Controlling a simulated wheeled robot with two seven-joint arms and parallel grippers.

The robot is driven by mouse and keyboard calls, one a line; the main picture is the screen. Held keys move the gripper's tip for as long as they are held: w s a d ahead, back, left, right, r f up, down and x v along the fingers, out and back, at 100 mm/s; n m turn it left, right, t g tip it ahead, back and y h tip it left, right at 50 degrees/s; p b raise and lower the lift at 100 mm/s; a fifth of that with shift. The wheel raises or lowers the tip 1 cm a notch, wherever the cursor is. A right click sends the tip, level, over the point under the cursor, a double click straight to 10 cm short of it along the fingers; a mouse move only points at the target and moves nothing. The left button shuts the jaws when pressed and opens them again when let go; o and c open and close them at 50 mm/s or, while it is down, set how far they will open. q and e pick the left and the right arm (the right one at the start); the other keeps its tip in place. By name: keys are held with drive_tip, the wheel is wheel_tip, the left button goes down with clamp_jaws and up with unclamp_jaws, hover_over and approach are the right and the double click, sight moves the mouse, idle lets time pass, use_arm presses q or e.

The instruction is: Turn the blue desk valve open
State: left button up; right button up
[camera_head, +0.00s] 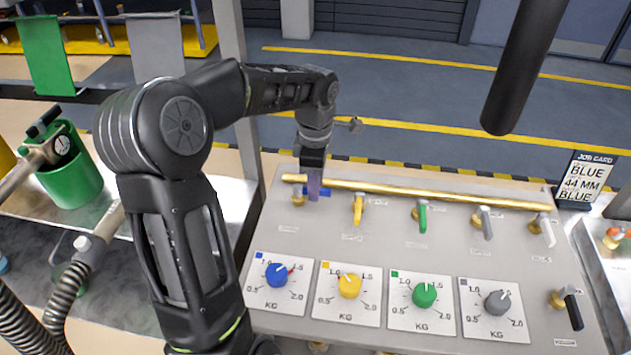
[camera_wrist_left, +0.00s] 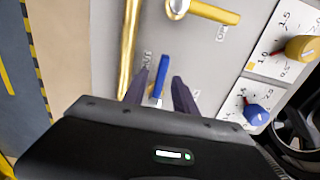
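The blue desk valve has a blue lever (camera_head: 325,192) on the brass pipe (camera_head: 430,192) at the panel's left end. The lever points right, roughly along the pipe, and part of it is hidden behind my fingers. My left gripper (camera_head: 313,186) points down at this valve. In the left wrist view the blue lever (camera_wrist_left: 161,76) stands between the two spread fingers of the gripper (camera_wrist_left: 159,88), with gaps visible at their tips. Whether a finger touches the lever lower down is hidden. My right gripper is not in view.
Yellow (camera_head: 358,208), green (camera_head: 422,217), grey (camera_head: 486,224) and white (camera_head: 546,231) levers follow to the right. Coloured dials, such as the blue dial (camera_head: 277,274), sit below. A job card (camera_head: 585,181) reading BLUE 44 MM stands at the right. A green canister (camera_head: 72,175) is at left.

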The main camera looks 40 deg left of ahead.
use_arm(q)
drive_tip(key=shift+f, duration=0.15)
drive_tip(key=shift+c, duration=0.4)
clamp_jaws()
idle(1.0)
